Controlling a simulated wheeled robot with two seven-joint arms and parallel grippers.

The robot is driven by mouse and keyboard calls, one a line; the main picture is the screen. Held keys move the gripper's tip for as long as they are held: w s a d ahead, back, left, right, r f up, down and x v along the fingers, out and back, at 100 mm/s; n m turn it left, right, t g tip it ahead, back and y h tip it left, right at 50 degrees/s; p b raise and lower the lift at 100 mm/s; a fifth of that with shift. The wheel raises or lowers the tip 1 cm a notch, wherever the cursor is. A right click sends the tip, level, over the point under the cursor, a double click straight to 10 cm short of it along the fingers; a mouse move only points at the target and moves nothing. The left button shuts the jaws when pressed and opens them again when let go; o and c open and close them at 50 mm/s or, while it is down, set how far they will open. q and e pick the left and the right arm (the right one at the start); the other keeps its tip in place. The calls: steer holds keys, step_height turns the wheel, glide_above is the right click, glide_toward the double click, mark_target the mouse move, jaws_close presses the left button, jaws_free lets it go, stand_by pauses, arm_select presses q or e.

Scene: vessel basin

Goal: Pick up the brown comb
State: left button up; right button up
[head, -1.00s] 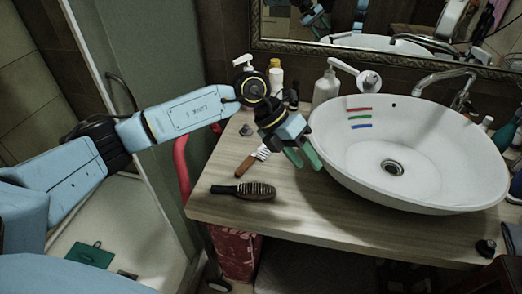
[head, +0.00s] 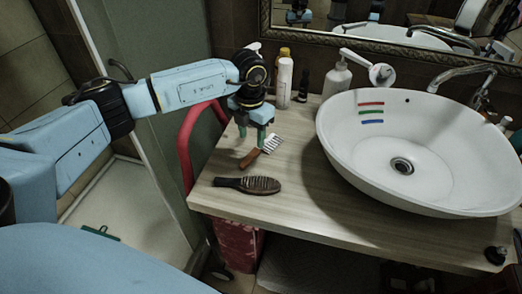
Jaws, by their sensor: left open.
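A brown-handled comb (head: 251,159) with pale teeth lies tilted on the wooden counter, left of the basin. A dark hairbrush (head: 258,186) with a brown bristled head lies in front of it, apart from it. My left gripper (head: 252,136) points down just behind and over the comb, its green fingers open and empty. Whether a fingertip touches the comb is unclear; its handle and teeth both show. My right gripper is not in view.
The white basin (head: 345,165) fills the right of the counter (head: 300,215). Bottles, including a white one (head: 284,82) and a pump bottle (head: 337,80), stand along the back. A red rail (head: 184,140) is at the left edge.

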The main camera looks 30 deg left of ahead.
mark_target(254, 153)
arm_select(q)
steer(key=f, duration=0.5)
steer(key=shift+s+d+f, duration=0.1)
steer(key=shift+d+f, duration=0.05)
steer(key=shift+d, duration=0.2)
jaws_close()
